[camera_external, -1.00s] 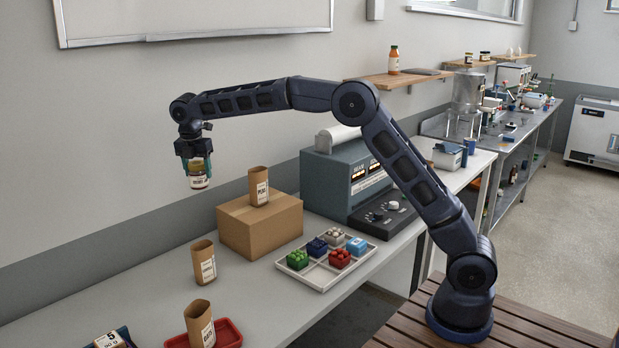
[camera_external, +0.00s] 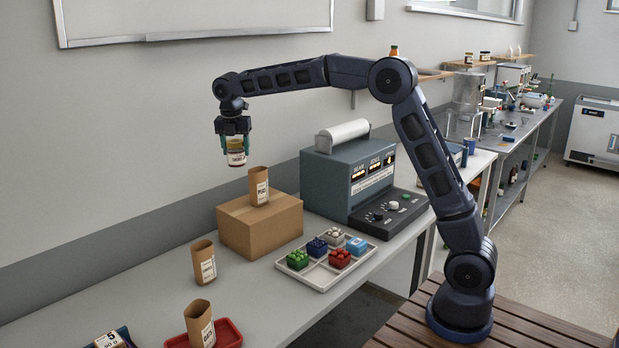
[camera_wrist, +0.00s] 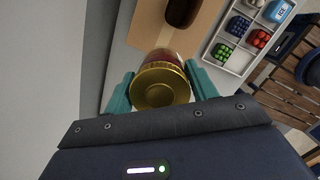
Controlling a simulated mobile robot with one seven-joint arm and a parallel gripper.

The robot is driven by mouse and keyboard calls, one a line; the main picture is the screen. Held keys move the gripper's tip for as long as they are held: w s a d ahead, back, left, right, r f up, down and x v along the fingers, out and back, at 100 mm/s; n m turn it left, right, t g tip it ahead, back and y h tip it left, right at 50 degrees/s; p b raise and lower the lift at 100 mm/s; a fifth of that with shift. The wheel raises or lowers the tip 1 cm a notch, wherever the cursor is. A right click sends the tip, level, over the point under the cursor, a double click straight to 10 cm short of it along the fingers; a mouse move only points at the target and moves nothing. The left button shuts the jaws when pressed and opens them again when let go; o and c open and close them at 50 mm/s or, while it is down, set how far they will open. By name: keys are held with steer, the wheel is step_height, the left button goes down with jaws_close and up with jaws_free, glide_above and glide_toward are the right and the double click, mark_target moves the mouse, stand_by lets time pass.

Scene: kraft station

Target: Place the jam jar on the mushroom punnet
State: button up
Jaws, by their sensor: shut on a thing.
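My gripper (camera_external: 236,150) is shut on the jam jar (camera_external: 237,159) and holds it upright in the air, above and left of the cardboard box. The jar has a pale label and dark contents. In the wrist view the jar's gold lid (camera_wrist: 160,87) sits between the two teal fingers. The likely mushroom punnet (camera_external: 333,236), with whitish-grey lumps, stands at the back of the pale divided tray (camera_external: 319,289), right of and below my gripper. In the wrist view it shows partly at the top edge.
A brown paper bag (camera_external: 259,186) stands on the cardboard box (camera_external: 250,236). Green (camera_external: 297,259), blue (camera_external: 317,247) and red (camera_external: 340,258) punnets and a light-blue pack (camera_external: 357,245) share the tray. A sealing machine (camera_external: 345,175) stands behind it. More bags (camera_external: 203,262) stand at the left.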

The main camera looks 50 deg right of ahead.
steer(key=s+d+n, duration=0.1)
steer(key=s+d, duration=1)
steer(key=d, duration=0.4)
steer(key=n, duration=0.1)
glide_above(334, 231)
step_height(334, 231, down, 22)
steer(key=shift+s+a+f, duration=0.1)
steer(key=shift+s+f, duration=0.05)
steer(key=shift+f, duration=2.4)
steer(key=shift+f, duration=0.1)
steer(key=o, duration=1)
steer(key=shift+o, duration=1.2)
